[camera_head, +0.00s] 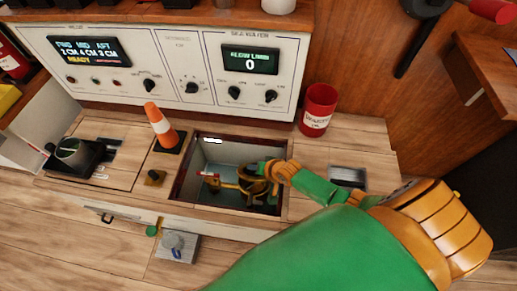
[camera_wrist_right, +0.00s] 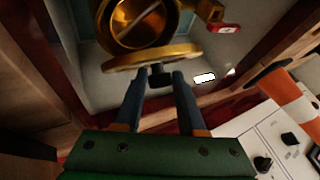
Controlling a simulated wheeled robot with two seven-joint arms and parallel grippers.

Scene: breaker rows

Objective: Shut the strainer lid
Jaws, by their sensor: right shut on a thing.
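The brass strainer (camera_head: 251,188) sits in an open square well in the wooden counter. In the right wrist view its round body (camera_wrist_right: 168,32) shows a dark open mouth. The brass strainer lid (camera_wrist_right: 152,62) is seen nearly edge-on beside that mouth, not covering it. A small black knob (camera_wrist_right: 159,76) sticks out from the lid. My right gripper (camera_wrist_right: 158,78) is shut on this knob, its two dark fingers on either side. In the head view my right gripper (camera_head: 267,169) reaches into the well from the right and partly hides the lid. My left gripper is not in view.
An orange cone (camera_head: 160,126) stands left of the well and a red can (camera_head: 318,110) behind its right side. A white control panel (camera_head: 180,70) runs along the back. The well's rim (camera_head: 215,212) closely surrounds the strainer. A red-tagged handle (camera_head: 208,175) lies at its left.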

